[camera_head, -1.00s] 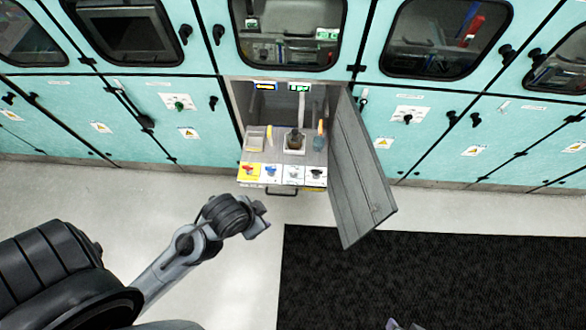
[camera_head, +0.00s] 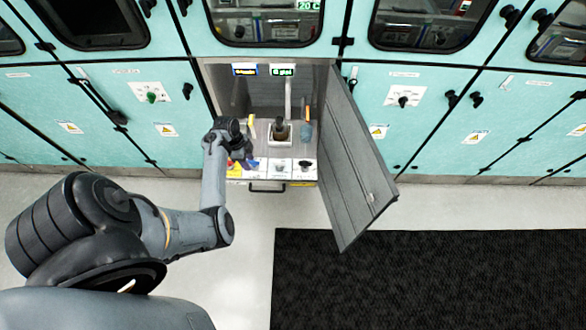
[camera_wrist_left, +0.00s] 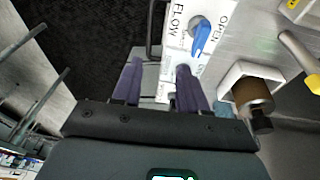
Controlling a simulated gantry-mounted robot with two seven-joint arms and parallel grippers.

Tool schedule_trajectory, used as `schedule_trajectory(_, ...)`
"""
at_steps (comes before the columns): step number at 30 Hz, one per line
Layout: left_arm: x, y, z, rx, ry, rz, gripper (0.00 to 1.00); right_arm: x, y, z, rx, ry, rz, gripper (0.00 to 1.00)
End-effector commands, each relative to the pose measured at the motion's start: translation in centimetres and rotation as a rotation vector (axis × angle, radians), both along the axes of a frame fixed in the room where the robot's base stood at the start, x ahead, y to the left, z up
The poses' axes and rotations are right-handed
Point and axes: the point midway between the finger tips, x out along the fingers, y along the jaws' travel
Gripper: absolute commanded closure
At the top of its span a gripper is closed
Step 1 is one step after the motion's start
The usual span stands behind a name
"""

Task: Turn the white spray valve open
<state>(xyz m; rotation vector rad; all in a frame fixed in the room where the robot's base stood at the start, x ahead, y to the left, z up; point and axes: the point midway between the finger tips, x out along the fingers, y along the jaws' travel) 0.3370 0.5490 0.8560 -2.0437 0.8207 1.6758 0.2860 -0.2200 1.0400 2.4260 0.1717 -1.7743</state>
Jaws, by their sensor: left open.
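In the head view my left gripper (camera_head: 247,161) is at the left part of the valve panel (camera_head: 282,178), hiding much of the yellow and blue-valve sections. The white spray valve (camera_head: 279,163) is a small pale knob on a white section, right of my gripper; its turn position is too small to tell. In the left wrist view the two purple fingers (camera_wrist_left: 159,66) are apart with nothing seen held between them. The blue valve (camera_wrist_left: 201,36), with FLOW and OPEN lettering, is beyond the right finger. I cannot make out the white valve there. My right gripper is not in view.
A black valve (camera_head: 304,164) is right of the white one. Behind the panel stands a brown bottle (camera_head: 280,131) in a white holder. A grey open door (camera_head: 355,165) blocks the right side. A drawer handle (camera_head: 267,189) sticks out below the panel.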

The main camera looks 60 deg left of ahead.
Motion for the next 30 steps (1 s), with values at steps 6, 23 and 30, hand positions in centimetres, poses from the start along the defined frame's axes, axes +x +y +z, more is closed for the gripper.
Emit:
schedule_trajectory(6,6.6,0.1,0.5,-0.046,-0.148,0.069,0.57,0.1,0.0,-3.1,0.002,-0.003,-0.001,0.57)
schedule_trajectory(23,10.3,-1.3,-4.4,-0.046,-0.178,0.066,0.57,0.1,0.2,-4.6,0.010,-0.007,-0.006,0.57)
schedule_trajectory(30,11.2,-2.0,-7.3,-0.045,-0.179,0.066,0.57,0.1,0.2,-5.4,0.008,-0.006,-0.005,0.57)
